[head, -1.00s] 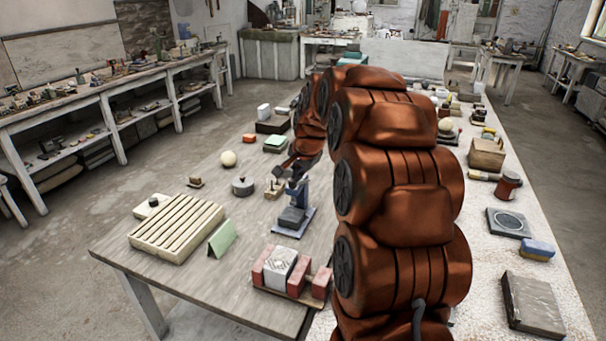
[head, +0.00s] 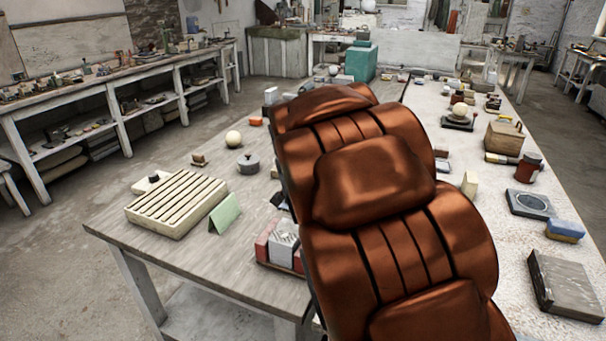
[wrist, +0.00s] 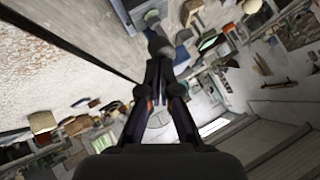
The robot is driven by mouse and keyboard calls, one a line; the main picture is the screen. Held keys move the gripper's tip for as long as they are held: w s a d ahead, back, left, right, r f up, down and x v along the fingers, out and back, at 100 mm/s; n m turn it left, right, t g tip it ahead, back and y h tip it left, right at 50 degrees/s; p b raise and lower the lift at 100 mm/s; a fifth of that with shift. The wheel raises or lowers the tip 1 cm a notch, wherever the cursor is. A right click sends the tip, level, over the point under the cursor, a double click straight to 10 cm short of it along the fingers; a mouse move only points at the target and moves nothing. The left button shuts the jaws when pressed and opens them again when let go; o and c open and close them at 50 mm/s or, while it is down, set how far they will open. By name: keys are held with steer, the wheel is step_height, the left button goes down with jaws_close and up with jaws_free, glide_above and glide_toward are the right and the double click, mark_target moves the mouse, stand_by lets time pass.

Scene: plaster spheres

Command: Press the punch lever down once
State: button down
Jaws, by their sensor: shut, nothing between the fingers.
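In the head view my own arm covers the place of the punch, so its lever and base are hidden there. In the wrist view my gripper (wrist: 158,78) has its two dark fingers together, with nothing held between them. Just beyond the fingertips is a grey part (wrist: 158,44), which looks like the punch. I cannot tell whether the fingers touch its lever, or whether the lever is up or down.
A grooved cream block (head: 176,203) and a green folded card (head: 224,213) lie left of my arm. A round grey lidded piece (head: 248,164) and a white sphere (head: 233,139) are farther back.

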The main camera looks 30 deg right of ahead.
steer(key=shift+a+f+b, duration=0.1)
steer(key=shift+f+b, duration=0.2)
steer(key=shift+f, duration=0.35)
steer(key=shift+s, duration=0.1)
steer(key=d+r+v, duration=0.1)
steer(key=v, duration=1.2)
steer(key=shift+d+b, duration=0.25)
steer(key=shift+b, duration=0.2)
steer(key=shift+r, duration=0.1)
steer(key=s+a+f+n+g+y+p, duration=0.1)
steer(key=s+a+f+n+g+p, duration=0.2)
steer(key=s, duration=0.7)
steer(key=s+a+f+n+g+y+p, duration=0.2)
steer(key=s+a+f+n+g+p, duration=0.1)
steer(key=s+a+n, duration=0.3)
steer(key=s+a+f+n+g+y+p, duration=0.1)
steer(key=s+a+f+n+g+p, duration=0.2)
steer(key=s+a, duration=0.5)
steer(key=s+n+g, duration=0.1)
steer(key=s, duration=0.4)
steer(key=shift+s+f+g+y, duration=0.3)
steer(key=shift+s+f+y, duration=0.05)
steer(key=shift+s+y, duration=0.05)
